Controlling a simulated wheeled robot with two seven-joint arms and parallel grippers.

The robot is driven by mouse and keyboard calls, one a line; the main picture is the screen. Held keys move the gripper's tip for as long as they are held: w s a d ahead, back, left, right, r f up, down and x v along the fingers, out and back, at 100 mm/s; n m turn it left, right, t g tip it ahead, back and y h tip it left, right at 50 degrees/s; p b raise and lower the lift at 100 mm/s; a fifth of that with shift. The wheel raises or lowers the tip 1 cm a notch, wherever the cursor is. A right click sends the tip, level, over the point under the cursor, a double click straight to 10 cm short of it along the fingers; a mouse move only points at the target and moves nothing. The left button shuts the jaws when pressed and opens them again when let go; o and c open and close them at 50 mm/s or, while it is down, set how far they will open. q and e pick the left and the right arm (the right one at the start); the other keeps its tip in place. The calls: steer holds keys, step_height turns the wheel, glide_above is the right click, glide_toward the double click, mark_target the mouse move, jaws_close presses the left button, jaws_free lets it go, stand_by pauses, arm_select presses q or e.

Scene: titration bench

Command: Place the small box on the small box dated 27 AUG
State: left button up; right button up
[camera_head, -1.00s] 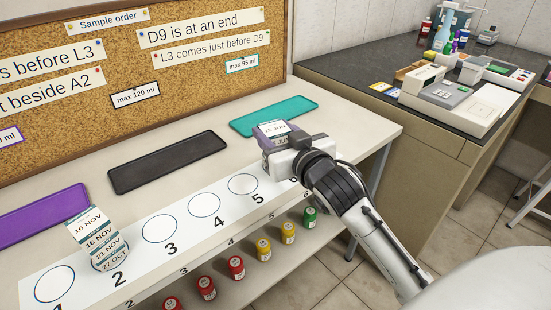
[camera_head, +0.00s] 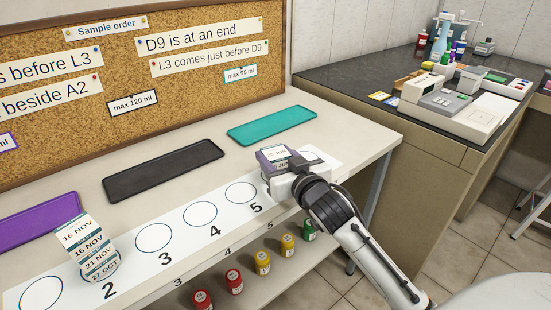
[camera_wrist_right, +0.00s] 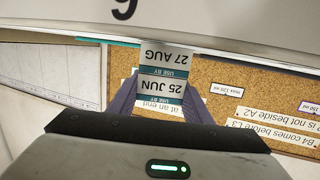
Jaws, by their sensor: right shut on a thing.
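The small box (camera_head: 277,154) with a white label reading 25 JUN is in my right gripper (camera_head: 273,164), near the right end of the numbered white strip (camera_head: 179,251). In the wrist view its 25 JUN label (camera_wrist_right: 160,88) shows upside down between the fingers of my right gripper (camera_wrist_right: 160,100), which are shut on it. The small box dated 27 AUG (camera_wrist_right: 167,53) shows just beyond it, lower towards the strip; whether the two touch I cannot tell. The gripper hides the 27 AUG box in the head view. My left gripper is out of view.
A stack of small boxes (camera_head: 88,247) stands at place 2; places 3, 4 and 5 are empty. Purple (camera_head: 38,217), black (camera_head: 163,170) and teal (camera_head: 272,125) mats lie behind. Several coloured jars (camera_head: 262,263) sit on the shelf below. A cork board (camera_head: 60,110) stands behind.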

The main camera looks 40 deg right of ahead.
steer(key=o, duration=1.1)
steer(key=shift+f, duration=0.1)
steer(key=shift+c, duration=0.2)
steer(key=v, duration=1.2)
steer(key=shift+p, duration=0.35)
